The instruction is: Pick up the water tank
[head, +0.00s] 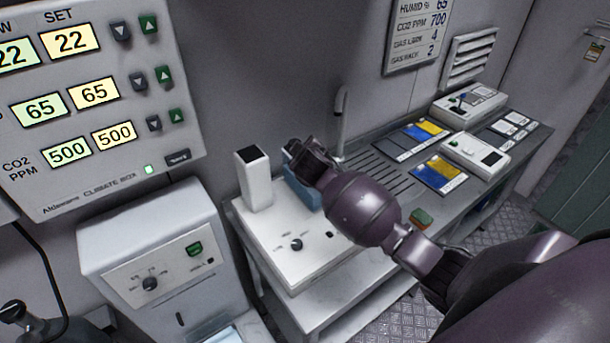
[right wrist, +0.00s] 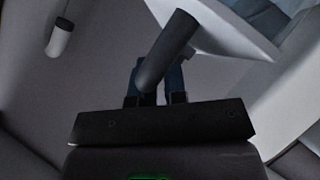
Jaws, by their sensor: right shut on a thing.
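The water tank is most likely the blue body (head: 303,194) on the white countertop unit, behind my right gripper in the head view. My right gripper (head: 297,152) is at its top and hides much of it. In the right wrist view my right gripper (right wrist: 158,84) is shut on a dark grey round bar (right wrist: 168,48), which looks like the tank's handle. The bar runs up to a pale rim (right wrist: 215,25) with bluish surface beyond. I cannot tell whether the tank is lifted. My left gripper is not in view.
The white unit (head: 290,262) has a knob and a tall white column (head: 253,182) close left of the tank. A tap (head: 341,120) and a draining counter with cards and instruments (head: 474,155) lie right. A white dispenser (head: 150,240) stands left, under a climate panel (head: 90,100).

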